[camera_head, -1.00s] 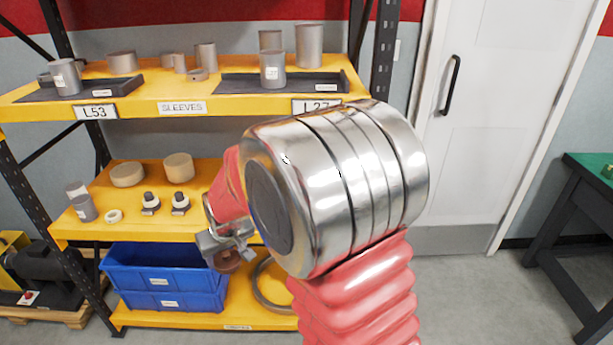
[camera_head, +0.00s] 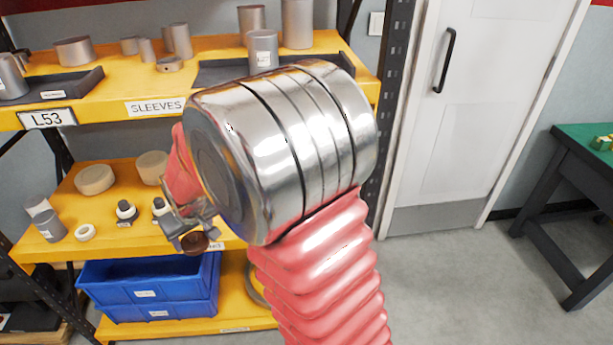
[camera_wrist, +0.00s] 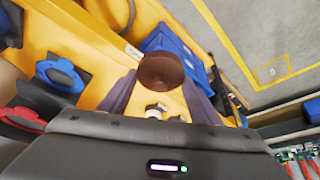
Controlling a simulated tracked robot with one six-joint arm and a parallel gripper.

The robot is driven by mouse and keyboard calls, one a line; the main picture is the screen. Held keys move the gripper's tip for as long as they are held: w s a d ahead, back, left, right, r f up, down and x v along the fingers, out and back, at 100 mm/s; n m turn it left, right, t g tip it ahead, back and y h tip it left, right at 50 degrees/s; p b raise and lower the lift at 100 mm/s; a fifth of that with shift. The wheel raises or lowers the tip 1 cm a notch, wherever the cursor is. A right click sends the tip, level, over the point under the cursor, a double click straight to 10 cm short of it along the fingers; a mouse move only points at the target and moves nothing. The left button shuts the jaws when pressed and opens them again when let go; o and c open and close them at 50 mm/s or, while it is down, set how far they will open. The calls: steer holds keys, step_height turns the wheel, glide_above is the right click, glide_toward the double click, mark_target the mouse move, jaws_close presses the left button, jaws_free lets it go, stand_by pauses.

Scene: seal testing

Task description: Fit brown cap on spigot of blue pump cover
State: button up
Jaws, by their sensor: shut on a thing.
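The brown cap (camera_head: 195,243) is a small round dark-brown piece held at the end of my gripper (camera_head: 188,226), in front of the shelf rack. In the wrist view the cap (camera_wrist: 161,72) sits between the tips of my two fingers, shut on it. A dark piece with a blue ring-shaped part (camera_wrist: 60,75) lies at the left of the wrist view; it may be the blue pump cover, but I cannot make out a spigot. It is apart from the cap. I cannot identify the pump cover in the head view, where my arm hides part of the rack.
Yellow shelves (camera_head: 140,225) hold grey sleeves, beige discs and small dark fittings with white parts. Blue bins (camera_head: 150,278) are stacked on the lowest shelf. A red-ringed piece (camera_wrist: 22,118) lies near the blue one. A green-topped table (camera_head: 575,150) stands right, with clear floor before the white door.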

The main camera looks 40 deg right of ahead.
steer(key=shift+d, duration=0.3)
steer(key=d+m, duration=0.1)
steer(key=d, duration=1.1)
steer(key=s+d+m+h, duration=0.1)
steer(key=d+m, duration=0.1)
steer(key=d, duration=1)
steer(key=s+d+m, duration=0.1)
steer(key=d, duration=1.1)
steer(key=shift+s+d+f+h, duration=0.1)
steer(key=shift+d+f+h, duration=0.2)
steer(key=shift+f+h, duration=0.1)
steer(key=shift+d+r, duration=0.3)
steer(key=shift+d, duration=0.2)
steer(key=shift+w+r+n+y, duration=0.15)
steer(key=shift+w+n+y, duration=0.2)
steer(key=shift+n, duration=0.25)
steer(key=shift+s+f, duration=0.1)
steer(key=shift+f, duration=2)
steer(key=shift+f, duration=0.75)
